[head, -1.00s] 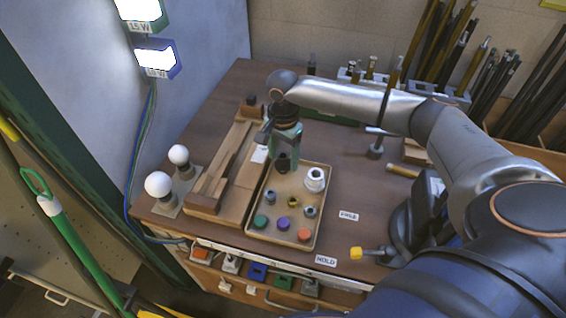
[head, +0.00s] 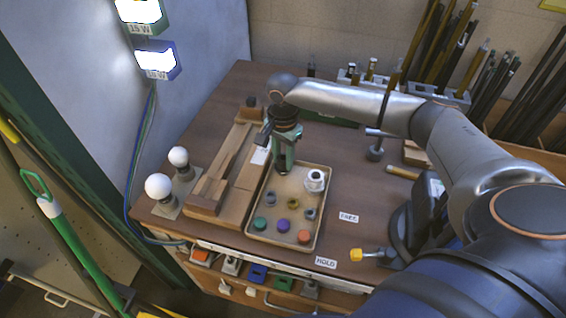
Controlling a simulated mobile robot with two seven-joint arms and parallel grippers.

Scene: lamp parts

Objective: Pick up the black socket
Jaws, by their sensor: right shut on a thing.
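My right gripper (head: 284,164) points down over the back left corner of the beige tray (head: 262,238). It is shut on the black socket (head: 283,169), a small dark piece between its fingertips. The fingers hide much of the socket, and I cannot tell whether it still touches the tray floor. My left gripper is not in view.
A white socket (head: 315,180) stands in the tray with several small rings and coloured caps. A wooden fixture (head: 222,180) and two white bulbs (head: 158,186) are to the left. A T-shaped tool (head: 376,150) stands right.

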